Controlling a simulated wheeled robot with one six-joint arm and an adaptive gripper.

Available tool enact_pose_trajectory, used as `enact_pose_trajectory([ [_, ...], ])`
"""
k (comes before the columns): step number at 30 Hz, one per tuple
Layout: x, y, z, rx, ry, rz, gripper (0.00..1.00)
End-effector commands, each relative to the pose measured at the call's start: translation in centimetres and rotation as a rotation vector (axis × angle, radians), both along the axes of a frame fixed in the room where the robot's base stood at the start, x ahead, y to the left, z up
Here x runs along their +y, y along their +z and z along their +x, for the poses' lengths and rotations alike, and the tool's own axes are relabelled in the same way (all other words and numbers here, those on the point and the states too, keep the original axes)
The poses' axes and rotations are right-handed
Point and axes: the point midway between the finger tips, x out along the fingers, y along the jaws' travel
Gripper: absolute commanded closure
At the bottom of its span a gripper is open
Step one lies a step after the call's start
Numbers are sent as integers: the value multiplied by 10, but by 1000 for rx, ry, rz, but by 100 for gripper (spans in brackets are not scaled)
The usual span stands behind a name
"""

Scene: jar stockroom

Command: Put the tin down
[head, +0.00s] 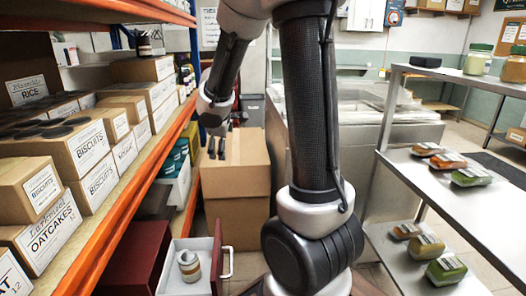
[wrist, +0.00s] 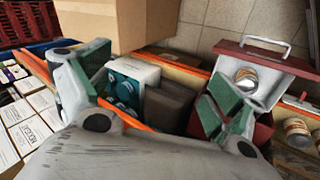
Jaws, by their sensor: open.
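A small tin (head: 188,266) with a pale metal top and a tan-brown label is in a pulled-out drawer (head: 216,258) with a grey inside, a dark red front and a silver handle. The tin also shows in the wrist view (wrist: 246,78), inside the drawer near its front. My gripper (head: 217,150) is open and empty, above and behind the drawer in the head view. In the wrist view its green-padded fingers (wrist: 156,82) are spread wide with nothing between them, and the tin lies beyond the right finger, apart from it.
Orange-edged shelves with boxes of biscuits (head: 88,148) line the left. Large cardboard boxes (head: 236,180) stand behind the drawer. A metal rack (head: 440,190) with several small packs is at right. More tins (wrist: 298,132) show at the wrist view's right edge.

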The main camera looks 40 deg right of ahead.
Motion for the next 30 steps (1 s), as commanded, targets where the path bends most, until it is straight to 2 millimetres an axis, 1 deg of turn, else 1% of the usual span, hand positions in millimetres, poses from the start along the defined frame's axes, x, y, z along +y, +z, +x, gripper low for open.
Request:
enact_pose_trajectory([
  [1, -10, 31, -23, -43, -96, 14, 7],
  [2, -16, 45, -39, -58, -157, 30, 7],
  [3, -21, 60, -63, -74, -237, 57, 7],
  [5, -25, 78, -100, -89, -347, 111, 7],
  [6, -23, 86, -126, -93, -413, 157, 7],
  [8, -17, 92, -162, -91, -497, 235, 7],
  [9, -10, 94, -185, -84, -541, 287, 7],
  [12, 11, 94, -231, -58, -615, 417, 7],
  [15, 31, 91, -261, -31, -648, 516, 7],
  [18, 43, 89, -277, -9, -660, 572, 7],
  [20, 47, 88, -281, -3, -663, 588, 7],
  [30, 48, 88, -282, 0, -664, 592, 7],
])
